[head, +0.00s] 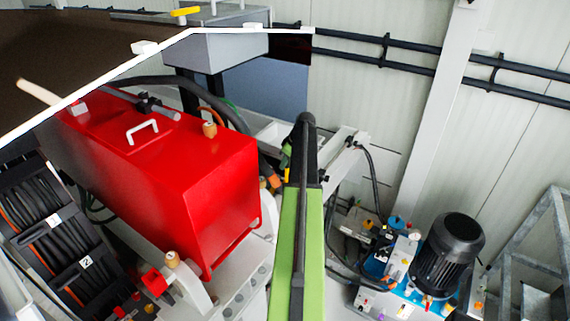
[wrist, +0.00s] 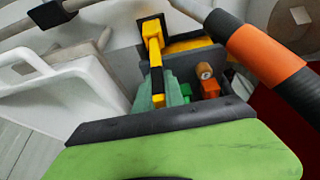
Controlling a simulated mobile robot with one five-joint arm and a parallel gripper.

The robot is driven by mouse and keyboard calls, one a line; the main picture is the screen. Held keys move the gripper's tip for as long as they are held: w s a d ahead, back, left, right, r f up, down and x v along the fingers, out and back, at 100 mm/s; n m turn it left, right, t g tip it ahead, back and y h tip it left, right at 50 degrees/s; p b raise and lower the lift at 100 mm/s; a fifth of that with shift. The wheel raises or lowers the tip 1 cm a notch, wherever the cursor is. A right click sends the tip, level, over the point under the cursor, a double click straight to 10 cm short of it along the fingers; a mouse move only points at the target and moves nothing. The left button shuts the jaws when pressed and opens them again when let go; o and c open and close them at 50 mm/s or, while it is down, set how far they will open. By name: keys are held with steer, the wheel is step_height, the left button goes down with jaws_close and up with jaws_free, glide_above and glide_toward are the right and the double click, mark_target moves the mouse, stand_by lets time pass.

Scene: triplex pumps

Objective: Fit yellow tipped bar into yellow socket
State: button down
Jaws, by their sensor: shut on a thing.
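In the wrist view a slim yellow bar with black bands (wrist: 155,62) stands just beyond the dark edge of my green arm end. Its lower end meets a teal part, which looks like my gripper (wrist: 157,98), shut on it; the fingertips are hard to make out. A yellow block with dark parts (wrist: 190,45) sits behind and right of the bar, possibly the yellow socket; I cannot tell whether they touch. In the head view my arm hides most of this spot, and only a small yellow patch (head: 287,175) shows left of its black end.
A thick black hose with an orange band (wrist: 265,55) passes close on the right in the wrist view. A large red housing (head: 170,170) stands left of my arm. A black motor (head: 450,250) stands at right. A yellow handle (head: 185,11) tops a grey box (head: 215,48).

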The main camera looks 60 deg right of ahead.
mark_target(285, 181)
steer(key=shift+f+b, duration=2.7)
steer(key=shift+f, duration=0.05)
steer(key=c, duration=1.3)
jaws_free()
steer(key=shift+c, duration=0.2)
steer(key=p+v, duration=1.1)
steer(key=v, duration=0.1)
